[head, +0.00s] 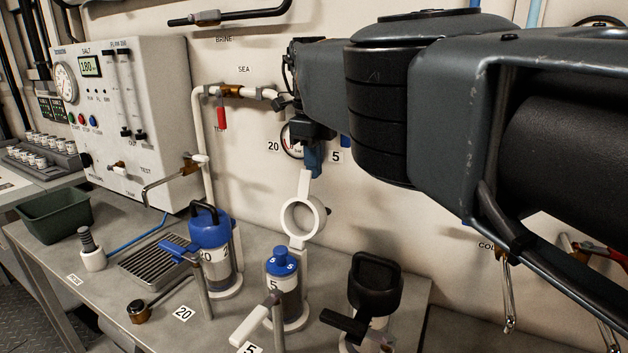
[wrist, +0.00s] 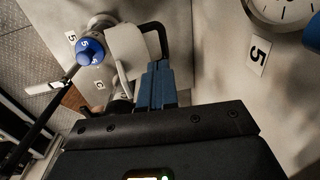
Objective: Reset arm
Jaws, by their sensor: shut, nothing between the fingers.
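My gripper (head: 312,160) hangs from my dark grey arm, which reaches in from the right across the upper part of the head view. Its blue fingers are together with nothing between them. They point down just above a white ring bracket (head: 287,219) behind the blue-capped canister; I cannot tell whether they touch it. In the wrist view the closed blue fingers (wrist: 157,88) point toward the bench side, with the blue-capped canister marked 5 (wrist: 88,50) beyond them.
On the bench (head: 80,240) stand a blue-topped canister marked 20 (head: 209,232), the blue-capped canister marked 5 (head: 282,262) and a black-capped one (head: 375,283). A wall gauge (head: 292,143) is close behind my gripper. Pipes with a red-handled valve (head: 221,118) run left of it.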

